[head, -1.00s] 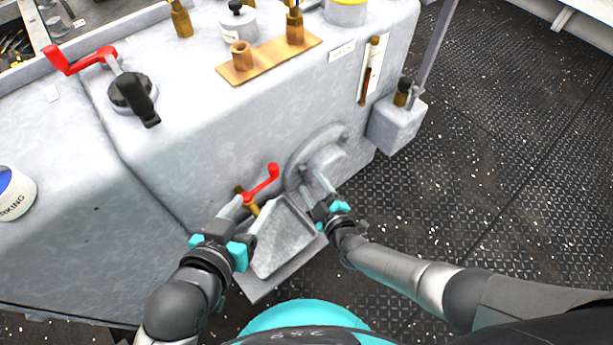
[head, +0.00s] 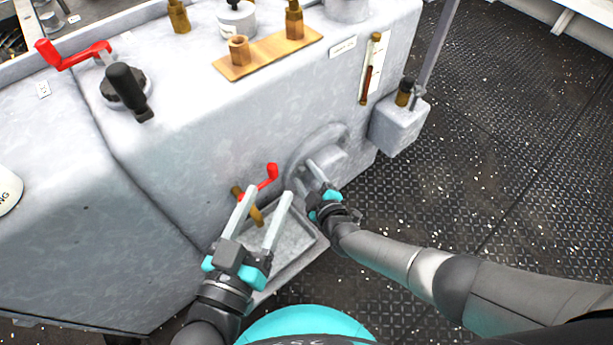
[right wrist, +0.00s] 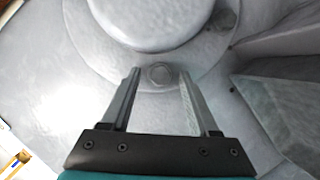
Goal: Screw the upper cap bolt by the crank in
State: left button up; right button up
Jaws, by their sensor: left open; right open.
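A round grey cap (head: 318,158) with a flange sits low on the grey housing's front. In the right wrist view, a round bolt head (right wrist: 158,73) shows on the flange, between and just beyond the fingertips. My right gripper (head: 317,172) is open in front of the cap; in its wrist view the fingers (right wrist: 158,78) hold nothing. I cannot tell whether they touch the flange. My left gripper (head: 267,193) is open and empty, its fingers over the tray and beside a brass valve with a red handle (head: 266,178).
A grey tray (head: 318,240) juts out below the cap. A brass plate (head: 265,57) with fittings lies on the housing's top. A grey box (head: 398,130) with a rod stands at the right. The dark deck (head: 480,160) on the right is clear.

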grip_shut()
dwell(0.6)
